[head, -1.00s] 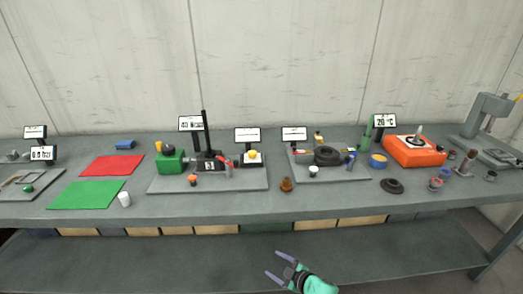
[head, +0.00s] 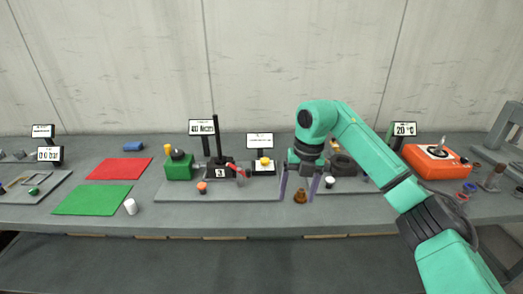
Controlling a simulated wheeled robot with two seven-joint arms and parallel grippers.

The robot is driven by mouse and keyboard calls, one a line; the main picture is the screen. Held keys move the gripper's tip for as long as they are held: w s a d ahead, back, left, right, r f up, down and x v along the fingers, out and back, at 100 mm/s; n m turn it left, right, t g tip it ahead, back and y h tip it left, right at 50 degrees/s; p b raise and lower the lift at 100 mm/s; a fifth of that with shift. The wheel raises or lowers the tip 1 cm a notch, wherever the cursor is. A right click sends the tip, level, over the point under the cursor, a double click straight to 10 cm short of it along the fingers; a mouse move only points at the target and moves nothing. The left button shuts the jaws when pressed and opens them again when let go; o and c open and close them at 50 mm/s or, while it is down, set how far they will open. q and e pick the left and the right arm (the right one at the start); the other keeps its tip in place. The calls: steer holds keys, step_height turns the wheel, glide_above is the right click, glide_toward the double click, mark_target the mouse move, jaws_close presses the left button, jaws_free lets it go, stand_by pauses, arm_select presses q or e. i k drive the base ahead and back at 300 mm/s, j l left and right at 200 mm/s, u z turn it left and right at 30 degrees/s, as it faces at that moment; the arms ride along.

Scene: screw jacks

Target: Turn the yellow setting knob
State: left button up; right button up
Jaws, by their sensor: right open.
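A yellow knob (head: 265,161) sits on a small black-and-white box (head: 264,168) at the right end of a grey base plate (head: 215,196), below a small display (head: 260,140). Another yellow part (head: 168,149) stands by a green block at the plate's left. My right gripper (head: 298,189) points down with its two purple fingers apart and nothing between them. It is to the right of the yellow knob and apart from it. The brown cone-shaped piece (head: 300,197) shows just beyond or below the fingers. My left gripper is out of view.
A green block (head: 179,168) and a black post device (head: 217,150) stand on the same plate. An orange-topped piece (head: 202,187) is near its front. My right arm hides much of the neighbouring plate. An orange machine (head: 436,165) stands at right. The front table strip is mostly clear.

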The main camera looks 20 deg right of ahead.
mark_target(264, 161)
steer(key=i, duration=1.2)
